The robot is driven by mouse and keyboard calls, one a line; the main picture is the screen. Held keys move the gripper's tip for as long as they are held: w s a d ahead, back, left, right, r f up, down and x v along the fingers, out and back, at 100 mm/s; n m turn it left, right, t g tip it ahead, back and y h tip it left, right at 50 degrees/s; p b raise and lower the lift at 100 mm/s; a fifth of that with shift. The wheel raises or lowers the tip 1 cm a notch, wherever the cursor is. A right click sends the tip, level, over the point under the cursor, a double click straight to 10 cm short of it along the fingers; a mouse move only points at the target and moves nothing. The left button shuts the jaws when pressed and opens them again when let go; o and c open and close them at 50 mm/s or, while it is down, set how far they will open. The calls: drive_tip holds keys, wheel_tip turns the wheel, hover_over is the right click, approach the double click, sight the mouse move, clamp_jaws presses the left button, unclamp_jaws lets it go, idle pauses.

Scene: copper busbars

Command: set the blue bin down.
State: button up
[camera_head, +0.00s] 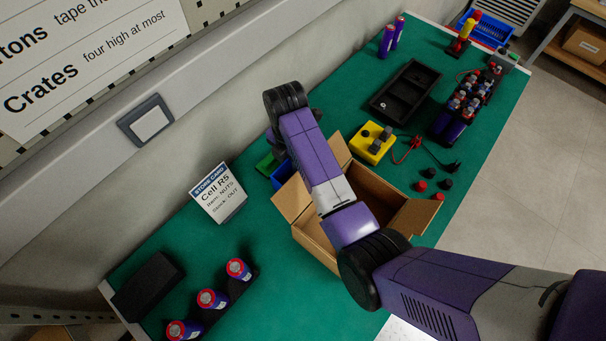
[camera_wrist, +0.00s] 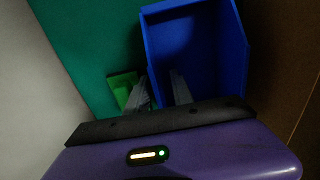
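The blue bin (camera_wrist: 196,48) is in the wrist view, its open side facing the camera. In the head view only a small part of the blue bin (camera_head: 283,173) shows, between my arm and the cardboard box. My gripper (camera_wrist: 160,80) straddles the bin's left wall, one finger outside and one inside. A gap shows between the fingers, so the gripper looks open around the wall. In the head view my wrist hides the fingers. The bin is low by the green mat; whether its base rests flat there I cannot tell.
An open cardboard box (camera_head: 372,192) stands close to the bin's right. A green object (camera_wrist: 122,88) lies beside the outer finger. A store card (camera_head: 219,193) stands to the left. A yellow box (camera_head: 371,145) and a black tray (camera_head: 405,92) are farther back. The mat is clear around the card.

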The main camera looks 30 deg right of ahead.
clamp_jaws()
idle(1.3)
